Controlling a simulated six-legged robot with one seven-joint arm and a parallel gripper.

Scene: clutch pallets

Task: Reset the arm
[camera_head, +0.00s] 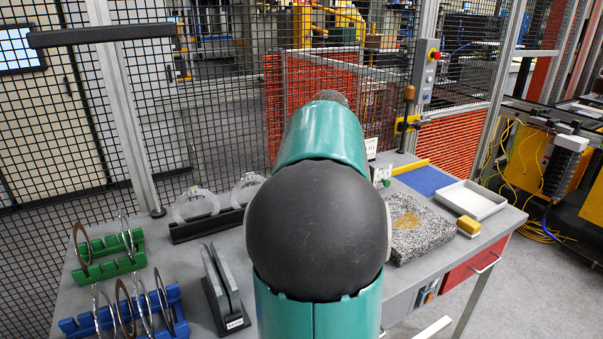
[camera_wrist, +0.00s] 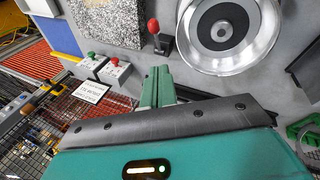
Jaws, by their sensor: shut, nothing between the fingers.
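My gripper (camera_wrist: 158,72) shows in the wrist view as two green fingers pressed together with nothing between them. It is above the grey table, with a round silver fixture with a dark centre (camera_wrist: 222,27) to its right and a red-knobbed lever (camera_wrist: 153,27) just beyond the fingertips. In the head view my green and black arm rises in the middle and hides my gripper and the table behind it.
A green rack (camera_head: 108,262) and a blue rack (camera_head: 75,325) hold thin discs at left. A granite block (camera_head: 428,240), yellow block (camera_head: 468,226) and white tray (camera_head: 480,203) sit at right. Two control boxes (camera_wrist: 115,73) are near the fingers. Mesh fencing (camera_head: 215,130) stands behind the table.

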